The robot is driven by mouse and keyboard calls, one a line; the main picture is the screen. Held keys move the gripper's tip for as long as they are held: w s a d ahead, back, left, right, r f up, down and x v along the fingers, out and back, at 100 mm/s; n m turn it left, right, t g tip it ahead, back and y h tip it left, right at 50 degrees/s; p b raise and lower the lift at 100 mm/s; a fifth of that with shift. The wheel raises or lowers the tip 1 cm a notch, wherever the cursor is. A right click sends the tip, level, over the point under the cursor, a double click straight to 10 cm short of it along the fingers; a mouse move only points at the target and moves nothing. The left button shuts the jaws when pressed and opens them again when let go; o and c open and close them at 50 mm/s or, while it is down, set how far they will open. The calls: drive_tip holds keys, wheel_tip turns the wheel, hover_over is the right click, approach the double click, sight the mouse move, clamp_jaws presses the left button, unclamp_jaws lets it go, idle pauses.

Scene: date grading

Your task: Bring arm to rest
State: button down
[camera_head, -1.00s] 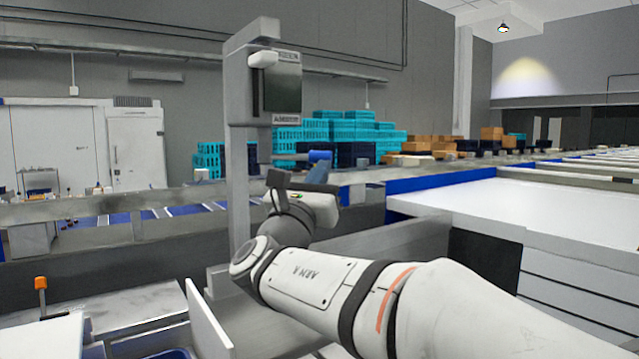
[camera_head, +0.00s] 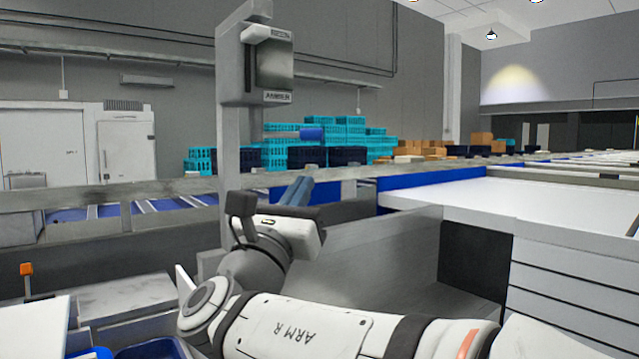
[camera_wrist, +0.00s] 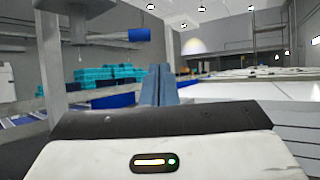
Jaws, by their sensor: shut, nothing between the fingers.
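My arm reaches in from the lower right of the head view, with its white elbow low and the dark and white wrist raised in front of a grey post. My gripper (camera_head: 301,183) points away from the camera, with two blue-grey fingers close together. In the wrist view my gripper (camera_wrist: 160,70) shows the same fingers side by side, shut and empty, with nothing touching the tips.
The grey post (camera_head: 235,120) carries a dark panel (camera_head: 276,62) and stands just behind my wrist. A grey rail (camera_head: 150,186) crosses behind it. A white table (camera_head: 500,200) lies right. Teal crates (camera_head: 345,130) are stacked far back. A blue bin (camera_head: 155,349) is low left.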

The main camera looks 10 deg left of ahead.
drive_tip(key=w+d+f+m+g+h, duration=0.1)
drive_tip(key=d+f+m+g+h, duration=0.1)
drive_tip(key=d+f+m+g, duration=0.75)
drive_tip(key=d+f+m+g+h, duration=0.3)
drive_tip(key=d+f+m+g, duration=0.1)
drive_tip(key=d+f, duration=0.95)
drive_tip(key=s+d+f+m+g+y, duration=0.3)
drive_tip(key=s+f+m, duration=0.4)
drive_tip(key=m, duration=0.3)
drive_tip(key=s+d+f+m+g+y, duration=0.3)
drive_tip(key=s+f+m+g+y, duration=0.1)
drive_tip(key=s+f+m, duration=0.4)
wheel_tip(320, 180, down, 2)
drive_tip(key=m+y, duration=0.1)
drive_tip(key=m, duration=0.1)
drive_tip(key=shift+d+f+m+y, duration=0.2)
drive_tip(key=shift+f+m+y, duration=0.05)
drive_tip(key=shift+m+y, duration=0.15)
